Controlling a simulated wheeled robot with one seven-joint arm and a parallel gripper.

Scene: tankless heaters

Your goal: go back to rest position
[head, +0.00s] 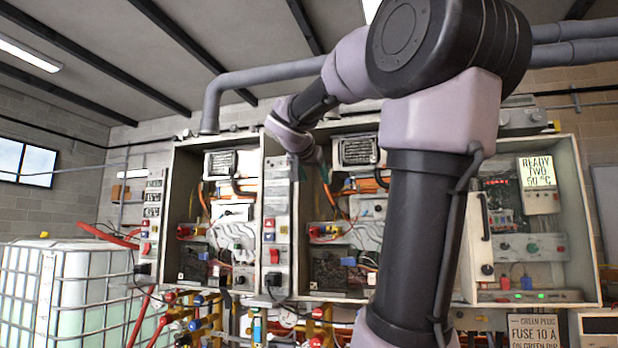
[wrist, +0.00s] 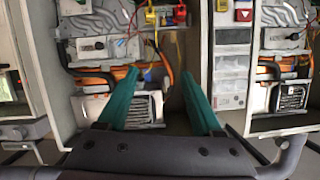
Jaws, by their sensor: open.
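My arm (head: 415,230) rises in front of the heater cabinets and bends left at the top. My gripper (head: 324,172) points toward the cabinets and is partly hidden behind my own wrist in the head view. In the wrist view its two teal fingers (wrist: 158,78) are spread wide apart with nothing between them. The wrist view is upside down and shows an open heater cabinet beyond the fingers, with orange cables (wrist: 120,73) and a grey vented unit (wrist: 143,108). I cannot tell how far the fingertips are from the cabinet parts.
Open cabinets line the wall: a left one (head: 172,215), a middle one partly behind my arm, and a right one (head: 592,230) with a "READY TWO 50 °C" display (head: 538,172). A caged tank (head: 60,295) stands at left. Colored valves and pipes (head: 200,325) run below.

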